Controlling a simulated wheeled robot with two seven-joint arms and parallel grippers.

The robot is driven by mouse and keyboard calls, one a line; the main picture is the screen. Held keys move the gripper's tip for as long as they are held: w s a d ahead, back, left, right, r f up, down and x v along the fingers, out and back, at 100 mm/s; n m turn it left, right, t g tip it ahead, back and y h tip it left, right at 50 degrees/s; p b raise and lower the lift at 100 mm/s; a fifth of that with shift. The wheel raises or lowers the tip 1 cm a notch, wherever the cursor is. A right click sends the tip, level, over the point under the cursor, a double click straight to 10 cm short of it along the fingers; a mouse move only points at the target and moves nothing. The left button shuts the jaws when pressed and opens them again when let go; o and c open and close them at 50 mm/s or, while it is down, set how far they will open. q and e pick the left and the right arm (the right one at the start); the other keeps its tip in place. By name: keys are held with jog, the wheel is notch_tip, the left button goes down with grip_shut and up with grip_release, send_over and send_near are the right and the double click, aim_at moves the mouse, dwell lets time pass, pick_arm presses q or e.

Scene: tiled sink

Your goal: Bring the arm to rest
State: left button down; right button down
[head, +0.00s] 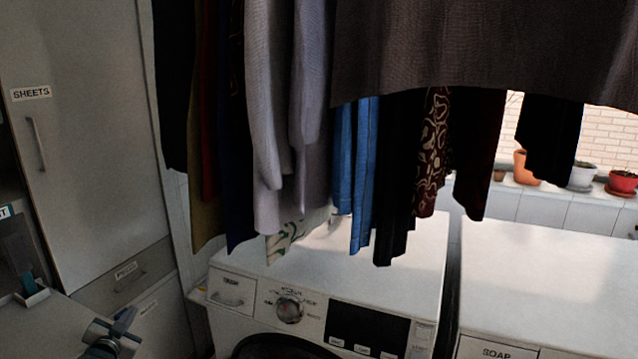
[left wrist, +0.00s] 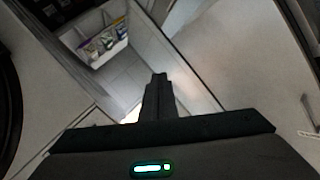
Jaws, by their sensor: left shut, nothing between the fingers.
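My left gripper (left wrist: 158,78) shows in the left wrist view, its dark fingers together with nothing between them. They stick up over the view of the floor and touch nothing that I can see. In the head view, part of my left arm and gripper (head: 112,336) shows at the lower left, in front of the cabinet drawers and left of the washing machine. The fingertips are hard to make out there. My right gripper is in neither view.
Clothes (head: 300,130) hang low over the washing machine (head: 225,262) and a second white machine (head: 550,270). A tall cabinet (head: 85,130) labelled SHEETS stands left. Potted plants (head: 582,176) line the right-hand ledge. The left wrist view shows a white bin (left wrist: 122,36) with packets.

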pick_arm(q)
jog(key=s+d+f+g, duration=0.15)
jog(key=s+f, duration=0.25)
jog(key=f, duration=0.4)
jog(key=s+d+f+g+h, duration=0.1)
jog(key=s+d+f, duration=0.25)
jog(key=f, duration=0.45)
jog(key=s+d+f+g, duration=0.15)
jog(key=s+f, duration=0.25)
jog(key=f, duration=0.4)
jog(key=s+d+f+n+g, duration=0.15)
jog(key=s+d+f, duration=0.25)
jog(key=s+f, duration=0.5)
jog(key=s+d+f+g, duration=0.2)
jog(key=s+d+f, duration=0.1)
jog(key=s+f, duration=0.65)
jog(key=s+d+f+g+h, duration=0.1)
jog(key=s+d+f, duration=0.4)
jog(key=s, duration=0.9)
jog(key=s+d+f+g, duration=0.3)
jog(key=s+d+f, duration=0.2)
jog(key=s, duration=0.9)
jog(key=s+d+f+g+h, duration=0.1)
jog(key=s+d+f+g, duration=0.2)
jog(key=s, duration=1.1)
jog(key=d+f, duration=0.3)
jog(key=d, duration=0.2)
jog(key=shift+s+h, duration=0.25)
jog(key=shift+h, duration=0.05)
jog(key=shift+w, duration=0.1)
